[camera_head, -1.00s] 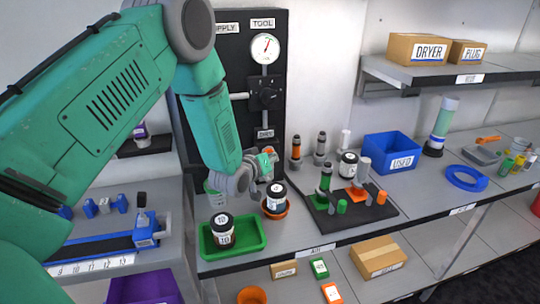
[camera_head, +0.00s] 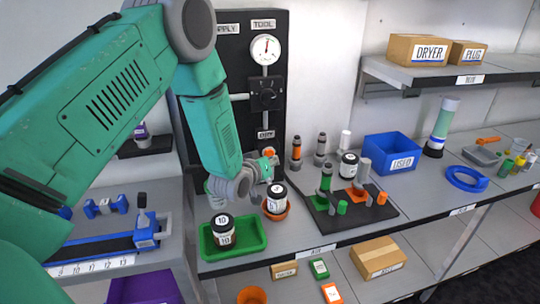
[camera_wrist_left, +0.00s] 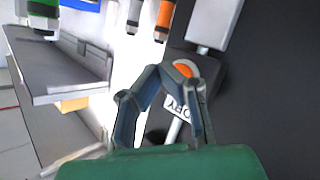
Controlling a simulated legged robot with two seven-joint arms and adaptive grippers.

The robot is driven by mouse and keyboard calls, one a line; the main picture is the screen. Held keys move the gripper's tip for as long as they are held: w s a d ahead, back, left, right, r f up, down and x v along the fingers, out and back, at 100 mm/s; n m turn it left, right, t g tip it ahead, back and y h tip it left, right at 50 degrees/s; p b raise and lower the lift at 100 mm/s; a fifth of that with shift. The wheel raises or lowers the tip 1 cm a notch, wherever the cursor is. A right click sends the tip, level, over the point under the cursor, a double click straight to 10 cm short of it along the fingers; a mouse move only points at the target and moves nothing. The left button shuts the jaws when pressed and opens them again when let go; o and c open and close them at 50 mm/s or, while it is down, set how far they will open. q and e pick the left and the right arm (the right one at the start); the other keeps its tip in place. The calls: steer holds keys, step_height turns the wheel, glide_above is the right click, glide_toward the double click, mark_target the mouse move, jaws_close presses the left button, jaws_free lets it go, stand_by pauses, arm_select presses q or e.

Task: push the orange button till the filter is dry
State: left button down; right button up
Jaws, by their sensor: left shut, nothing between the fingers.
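The orange button (camera_head: 268,152) sits low on the black panel (camera_head: 230,70), below a white label, partly behind my left gripper (camera_head: 268,168). In the left wrist view the round orange button (camera_wrist_left: 184,69) is at the fingertips of my left gripper (camera_wrist_left: 172,73), beside the label (camera_wrist_left: 178,106). The fingers are shut with nothing between them. Contact with the button cannot be told. A white jar with a black lid (camera_head: 275,201) stands in an orange dish just below the gripper. Which item is the filter, and whether it is wet, is not clear. My right gripper is out of view.
A green tray (camera_head: 213,252) holds a jar labelled 10 (camera_head: 222,234). A black board (camera_head: 378,222) with tools and small parts is right of the dish. A blue bin (camera_head: 390,158) stands behind it. A gauge (camera_head: 265,49) and black valve (camera_head: 265,94) are above the button.

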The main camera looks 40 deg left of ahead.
arm_select(q)
steer(key=shift+s+d, duration=1.65)
steer(key=shift+d, duration=0.3)
